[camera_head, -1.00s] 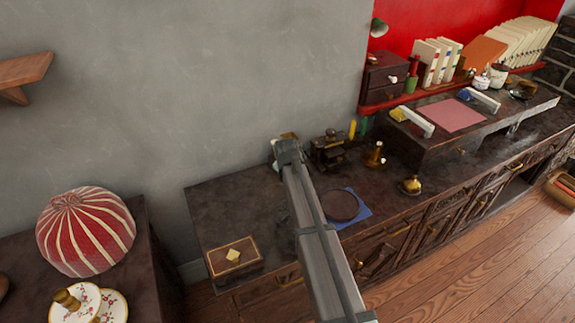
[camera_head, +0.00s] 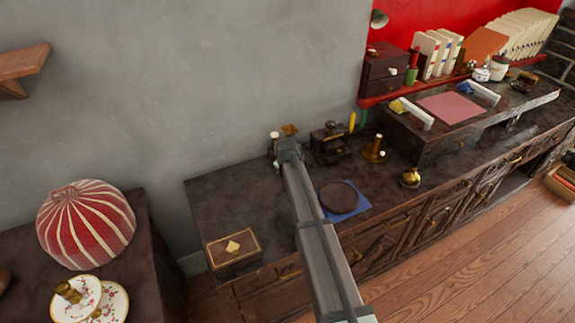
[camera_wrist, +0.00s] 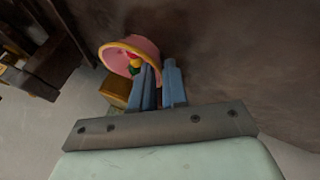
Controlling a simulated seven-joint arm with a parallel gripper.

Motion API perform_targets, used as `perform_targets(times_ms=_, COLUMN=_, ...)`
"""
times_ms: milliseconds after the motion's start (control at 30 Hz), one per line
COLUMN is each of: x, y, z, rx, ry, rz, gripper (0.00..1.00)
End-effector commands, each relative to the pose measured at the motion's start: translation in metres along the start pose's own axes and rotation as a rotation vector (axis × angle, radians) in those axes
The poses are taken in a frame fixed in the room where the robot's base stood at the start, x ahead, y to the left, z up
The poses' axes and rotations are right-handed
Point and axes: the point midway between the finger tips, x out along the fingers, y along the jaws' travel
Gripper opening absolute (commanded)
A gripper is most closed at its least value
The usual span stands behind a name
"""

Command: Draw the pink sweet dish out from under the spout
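The pink sweet dish (camera_wrist: 142,44) has a yellow rim and shows in the wrist view, tilted in that picture, with small red, yellow and green pieces (camera_wrist: 134,64) in it. My gripper (camera_wrist: 160,68) has its two blue-grey fingers close together, one on each side of the dish's wall near the rim; they look shut on it. In the head view my gripper's end (camera_head: 288,145) is at the back of the dark counter by the wall, and my arm hides the dish there. No spout can be made out clearly.
A gold-brown block (camera_wrist: 117,90) lies close beside the dish. On the counter (camera_head: 225,198) are a gold-trimmed box (camera_head: 233,249), a dark round plate (camera_head: 340,195) on a blue sheet, a dark ornate object (camera_head: 329,145) and brass pieces (camera_head: 374,149). The counter's left part is mostly clear.

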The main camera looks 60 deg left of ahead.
Motion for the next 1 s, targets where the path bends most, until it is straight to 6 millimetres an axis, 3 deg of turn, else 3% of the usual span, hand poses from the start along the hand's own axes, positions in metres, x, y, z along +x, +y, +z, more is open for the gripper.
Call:
perform_targets(times_ms=133, x=0.0, y=0.0, z=0.0, rx=0.0, ry=0.0, rz=0.0, gripper=0.0)
perform_targets(times_ms=667, x=-0.002, y=-0.002, z=0.004, rx=0.0, ry=-0.001, rz=-0.001, gripper=0.0)
perform_targets(times_ms=1000, x=-0.014, y=-0.009, z=0.024, rx=0.001, ry=-0.001, rz=-0.001, gripper=0.0)
